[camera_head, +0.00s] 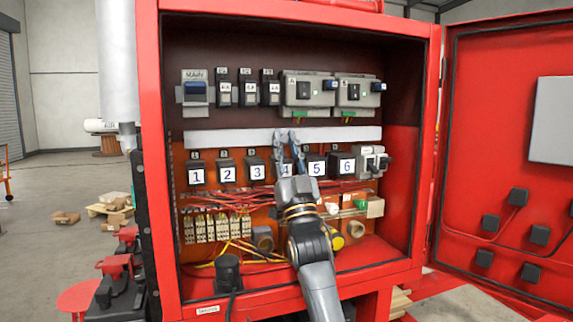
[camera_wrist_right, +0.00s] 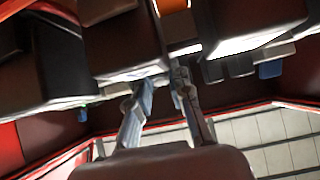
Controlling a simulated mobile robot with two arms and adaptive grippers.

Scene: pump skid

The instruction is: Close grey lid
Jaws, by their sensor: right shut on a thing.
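A long pale grey strip (camera_head: 225,139), which may be the grey lid, runs across the red cabinet between the upper devices and the numbered row. My right gripper (camera_head: 288,136) reaches up from below, its fingertips in front of the strip, above and beside the black module 4 (camera_head: 280,170). In the wrist view my right gripper (camera_wrist_right: 160,82) has its fingers close together among dark module bodies. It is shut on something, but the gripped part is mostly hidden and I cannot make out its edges. My left gripper is in neither view.
The red cabinet (camera_head: 150,220) is open, its door (camera_head: 500,70) swung to the right. Grey breakers (camera_head: 308,92) sit above the strip. Several numbered modules (camera_head: 227,173) flank my fingers. Loose wires (camera_head: 235,245) and terminals fill the space below.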

